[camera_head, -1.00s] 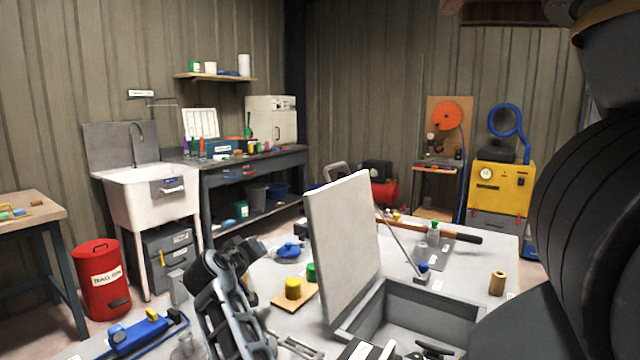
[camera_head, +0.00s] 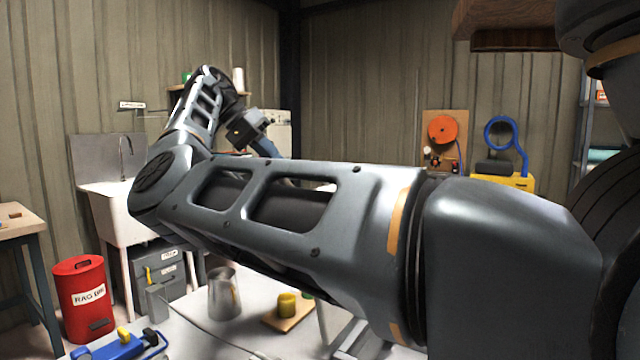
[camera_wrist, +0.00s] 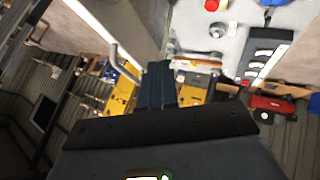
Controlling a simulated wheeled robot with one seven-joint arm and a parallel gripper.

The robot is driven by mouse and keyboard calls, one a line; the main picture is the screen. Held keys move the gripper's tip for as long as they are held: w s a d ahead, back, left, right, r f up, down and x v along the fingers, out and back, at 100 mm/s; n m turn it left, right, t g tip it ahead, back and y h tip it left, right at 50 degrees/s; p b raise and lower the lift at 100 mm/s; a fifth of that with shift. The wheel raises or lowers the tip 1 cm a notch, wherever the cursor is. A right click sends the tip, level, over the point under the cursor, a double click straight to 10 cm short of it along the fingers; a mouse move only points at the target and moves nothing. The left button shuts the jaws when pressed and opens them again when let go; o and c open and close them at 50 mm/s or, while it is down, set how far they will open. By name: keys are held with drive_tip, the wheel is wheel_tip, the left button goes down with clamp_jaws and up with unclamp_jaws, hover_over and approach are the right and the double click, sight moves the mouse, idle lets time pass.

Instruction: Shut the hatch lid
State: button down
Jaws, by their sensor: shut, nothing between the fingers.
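The hatch lid (camera_head: 329,326) is mostly hidden behind my arm in the head view; a pale strip of it shows below the arm, beside the edge of the hatch box (camera_head: 355,342). In the wrist view a pale panel with a bent grey handle (camera_wrist: 122,65), which looks like the lid (camera_wrist: 130,25), is at the upper left. My gripper (camera_wrist: 157,72) is shut and empty, its fingers just right of the handle. I cannot tell whether they touch. In the head view the fingertips are not clear.
On the bench stand a metal mug (camera_head: 224,294) and a yellow pot (camera_head: 288,304) on a wooden board. A blue tool (camera_head: 115,346) lies at the front left. A red rag bin (camera_head: 84,300) stands on the floor. My arm hides most of the bench.

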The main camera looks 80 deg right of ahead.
drive_tip(key=s+f+b, duration=0.2)
drive_tip(key=s+f, duration=0.2)
drive_tip(key=s, duration=0.6)
drive_tip(key=shift+d+f+y+b, duration=0.25)
drive_tip(key=shift+d+y+b, duration=0.05)
drive_tip(key=shift+y+b, duration=0.1)
drive_tip(key=shift+m, duration=0.3)
